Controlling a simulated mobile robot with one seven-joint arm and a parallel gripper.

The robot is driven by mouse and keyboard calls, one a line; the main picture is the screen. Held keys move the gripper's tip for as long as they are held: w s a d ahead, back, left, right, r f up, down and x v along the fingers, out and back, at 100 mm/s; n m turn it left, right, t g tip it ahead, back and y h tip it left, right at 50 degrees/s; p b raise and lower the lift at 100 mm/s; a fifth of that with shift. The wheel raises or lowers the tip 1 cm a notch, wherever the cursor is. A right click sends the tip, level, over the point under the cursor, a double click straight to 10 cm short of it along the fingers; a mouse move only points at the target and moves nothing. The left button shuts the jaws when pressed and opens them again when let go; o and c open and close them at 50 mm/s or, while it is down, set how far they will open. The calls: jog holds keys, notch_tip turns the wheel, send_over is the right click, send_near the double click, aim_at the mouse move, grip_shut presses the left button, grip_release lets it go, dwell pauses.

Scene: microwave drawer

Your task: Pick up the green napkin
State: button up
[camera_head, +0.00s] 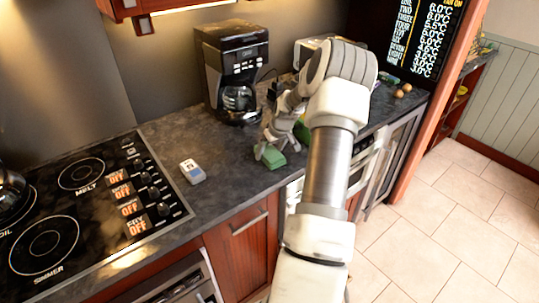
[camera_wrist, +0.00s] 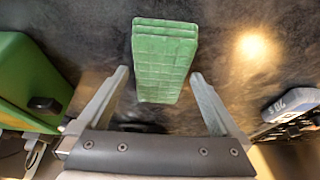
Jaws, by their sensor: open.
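The green napkin (camera_wrist: 164,62) shows in the wrist view as a thick folded rectangle on the dark counter. Its near end lies between the fingertips of my gripper (camera_wrist: 159,76), with a gap on each side; its far end reaches past them. In the head view the napkin (camera_head: 273,157) lies near the counter's front edge, just below my gripper (camera_head: 267,147). My gripper is open and empty, pointing down over it. I cannot tell the exact height of the fingers above the counter.
A green box-like object (camera_wrist: 30,75) stands close at the wrist view's left. A grey-blue device (camera_head: 192,171) lies left of the napkin, by the cooktop (camera_head: 80,205). A coffee maker (camera_head: 232,70) stands behind. Counter between device and napkin is clear.

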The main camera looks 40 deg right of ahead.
aim_at(267, 149)
jog(key=c, duration=1.2)
jog(key=shift+r, duration=0.1)
jog(key=shift+r, duration=0.6)
notch_tip(267, 149, up, 3)
jog(key=shift+b, duration=0.35)
jog(key=d+r, duration=0.2)
jog(key=d, duration=0.1)
jog(key=w+d+r, duration=0.1)
jog(key=d+r, duration=0.1)
jog(key=d, duration=0.2)
jog(key=w+d+r, duration=0.1)
jog(key=d+r, duration=0.1)
jog(key=d, duration=0.2)
jog(key=shift+w+d+r, duration=0.2)
jog(key=shift+r, duration=0.1)
